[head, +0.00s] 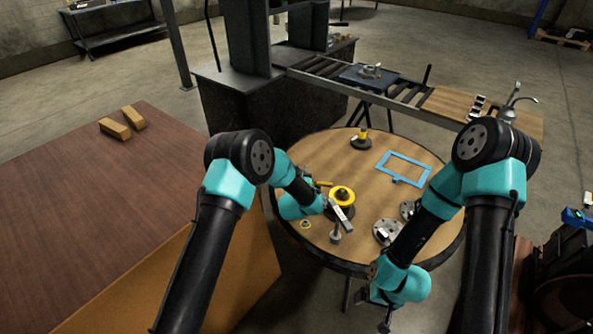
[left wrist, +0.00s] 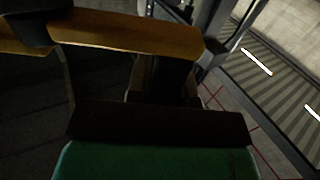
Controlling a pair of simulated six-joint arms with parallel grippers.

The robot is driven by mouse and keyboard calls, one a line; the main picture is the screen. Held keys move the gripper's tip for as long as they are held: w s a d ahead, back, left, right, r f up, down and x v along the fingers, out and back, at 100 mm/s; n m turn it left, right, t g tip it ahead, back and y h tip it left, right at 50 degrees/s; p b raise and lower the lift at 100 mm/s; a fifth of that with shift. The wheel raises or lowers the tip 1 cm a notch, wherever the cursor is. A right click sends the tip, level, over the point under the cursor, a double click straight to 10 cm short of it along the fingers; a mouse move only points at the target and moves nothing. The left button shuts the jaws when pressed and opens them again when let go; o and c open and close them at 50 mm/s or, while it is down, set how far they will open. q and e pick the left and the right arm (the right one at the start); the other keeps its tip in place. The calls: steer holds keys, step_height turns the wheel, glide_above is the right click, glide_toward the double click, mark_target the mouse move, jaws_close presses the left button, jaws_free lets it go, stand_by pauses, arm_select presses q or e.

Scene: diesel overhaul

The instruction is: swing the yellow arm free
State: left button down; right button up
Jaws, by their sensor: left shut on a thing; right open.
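The yellow arm (head: 323,184) is a short bar beside a yellow ring (head: 342,193) on a dark round base, on the round table. My left gripper (head: 317,190) is at this bar, largely hidden behind my own wrist. In the left wrist view the yellow arm (left wrist: 130,36) crosses the top, close beyond a dark finger pad. The left gripper is shut on it, though the contact itself is hard to see. My right gripper (head: 380,308) is open and empty, low at the front edge of the round table.
A silver bar (head: 341,212) lies in front of the ring. Metal discs (head: 385,232), a blue frame (head: 404,170) and a small yellow-topped part (head: 361,140) are on the round table (head: 315,155). A brown table (head: 80,190) stands left, a roller conveyor (head: 325,68) behind.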

arm_select(q)
steer(key=c, duration=1)
jaws_free()
steer(key=shift+r, duration=0.15)
steer(key=s+r, duration=0.2)
steer(key=s, duration=0.6)
steer(key=s+r, duration=0.2)
steer(key=s, duration=0.6)
steer(key=shift+r, duration=0.35)
